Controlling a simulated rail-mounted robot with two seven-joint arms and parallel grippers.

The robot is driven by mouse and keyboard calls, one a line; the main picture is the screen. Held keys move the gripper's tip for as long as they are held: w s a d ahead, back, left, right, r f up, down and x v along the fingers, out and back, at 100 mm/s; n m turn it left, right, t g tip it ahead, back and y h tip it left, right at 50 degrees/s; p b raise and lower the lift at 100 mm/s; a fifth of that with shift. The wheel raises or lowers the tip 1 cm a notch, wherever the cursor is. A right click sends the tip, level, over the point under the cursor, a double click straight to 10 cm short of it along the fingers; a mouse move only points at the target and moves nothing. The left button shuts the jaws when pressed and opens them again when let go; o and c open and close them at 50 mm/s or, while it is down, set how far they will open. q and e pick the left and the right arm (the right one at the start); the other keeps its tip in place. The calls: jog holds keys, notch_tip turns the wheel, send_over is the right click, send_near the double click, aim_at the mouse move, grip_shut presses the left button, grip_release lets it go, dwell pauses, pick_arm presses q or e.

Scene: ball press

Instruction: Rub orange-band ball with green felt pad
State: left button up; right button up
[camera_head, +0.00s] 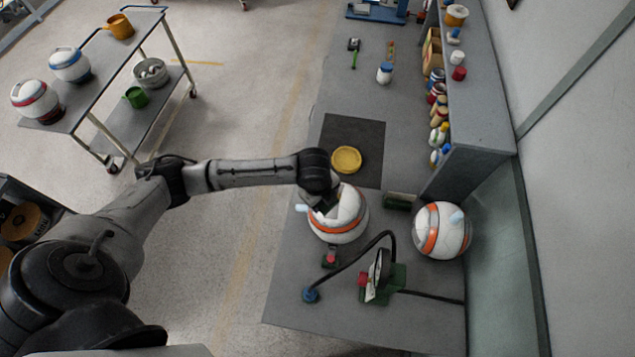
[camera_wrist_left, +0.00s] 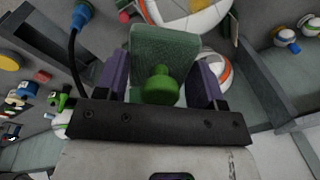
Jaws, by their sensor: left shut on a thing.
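A white ball with an orange band (camera_head: 338,228) sits on the grey bench under my left gripper. A second white ball with an orange band (camera_head: 442,230) sits to its right. My left gripper (camera_head: 322,203) is at the upper left part of the first ball. In the left wrist view, the purple fingers (camera_wrist_left: 160,85) are shut on the green knob (camera_wrist_left: 158,86) of the green felt pad (camera_wrist_left: 165,48). A white ball (camera_wrist_left: 188,14) shows just beyond the pad; I cannot tell whether they touch. The pad is hidden in the head view. My right gripper is not in view.
A yellow dish (camera_head: 346,159) lies on a dark mat (camera_head: 367,135) behind the ball. A stand with a green base (camera_head: 395,280) and a black cable is in front. A shelf (camera_head: 480,130) lines the right side. A trolley (camera_head: 95,90) stands far left.

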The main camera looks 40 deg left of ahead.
aim_at(332, 212)
pick_arm(q)
jog(key=w+a+f+m+b, duration=0.1)
jog(key=f+m, duration=0.2)
jog(key=w+a+f+m+h+b, duration=0.1)
jog(key=w+a+f+m+b, duration=0.1)
jog(key=f+m, duration=0.1)
jog(key=w+a+f+m+b, duration=0.1)
jog(key=f+m+b, duration=0.1)
jog(key=f+m, duration=0.1)
jog(key=shift+w+a+m+g+h, duration=0.2)
jog(key=shift+a+m+g+h, duration=0.2)
jog(key=shift+m, duration=0.2)
jog(key=shift+d+f+b, duration=0.25)
jog(key=shift+f+b, duration=0.4)
jog(key=shift+f, duration=0.05)
jog(key=shift+b+x, duration=0.6)
jog(key=shift+x, duration=0.4)
dwell(0.3)
jog(key=shift+w, duration=0.15)
